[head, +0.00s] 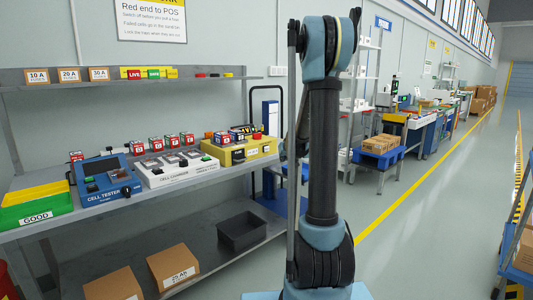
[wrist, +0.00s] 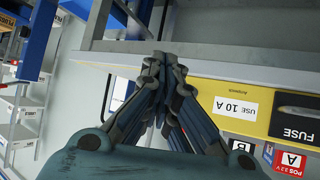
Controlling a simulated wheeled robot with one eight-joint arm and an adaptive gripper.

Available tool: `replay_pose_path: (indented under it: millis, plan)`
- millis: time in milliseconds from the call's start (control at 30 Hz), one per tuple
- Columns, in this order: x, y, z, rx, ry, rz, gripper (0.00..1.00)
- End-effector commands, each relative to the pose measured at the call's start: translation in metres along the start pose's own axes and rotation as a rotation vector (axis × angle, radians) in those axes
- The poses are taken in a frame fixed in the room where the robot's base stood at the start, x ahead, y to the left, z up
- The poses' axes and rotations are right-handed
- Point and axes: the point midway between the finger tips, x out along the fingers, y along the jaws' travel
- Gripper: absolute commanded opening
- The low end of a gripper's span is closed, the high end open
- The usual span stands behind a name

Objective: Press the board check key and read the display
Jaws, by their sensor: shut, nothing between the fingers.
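A yellow board unit (head: 240,154) stands at the right end of the bench in the head view, with dark parts on top. I cannot pick out a check key or a lit display with certainty in either view. My gripper (wrist: 160,60) has its fingers together and empty, its tips overlapping the grey edge beside the yellow face. Whether they touch is unclear. The arm hides the gripper in the head view.
A white cell carrier (head: 178,175) and a blue cell tester (head: 105,188) stand left of the yellow unit. A green "GOOD" tray (head: 35,213) is at far left. A grey shelf (head: 130,83) hangs above.

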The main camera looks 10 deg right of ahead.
Motion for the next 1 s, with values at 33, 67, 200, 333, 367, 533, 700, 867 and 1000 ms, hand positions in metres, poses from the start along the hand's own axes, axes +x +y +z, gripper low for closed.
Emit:
replay_pose_path:
  millis: [33,67,200,333,367,533,700,867,1000]
  plan:
    - [0.004,-0.003,-0.003,0.000,0.000,-0.002,0.00]
    - [0.006,-0.005,-0.004,0.000,0.000,-0.002,0.00]
    - [0.017,-0.013,-0.013,0.000,0.001,-0.002,0.00]
    - [0.028,-0.021,-0.021,0.000,0.001,-0.001,0.00]
    - [0.030,-0.022,-0.022,0.000,0.001,-0.001,0.00]
    - [0.043,-0.032,-0.032,-0.001,0.000,-0.001,0.00]
    - [0.052,-0.038,-0.038,0.000,0.000,0.000,0.00]
    - [0.055,-0.041,-0.041,0.001,0.000,0.000,0.00]
    - [0.056,-0.041,-0.041,0.001,0.000,0.000,0.00]
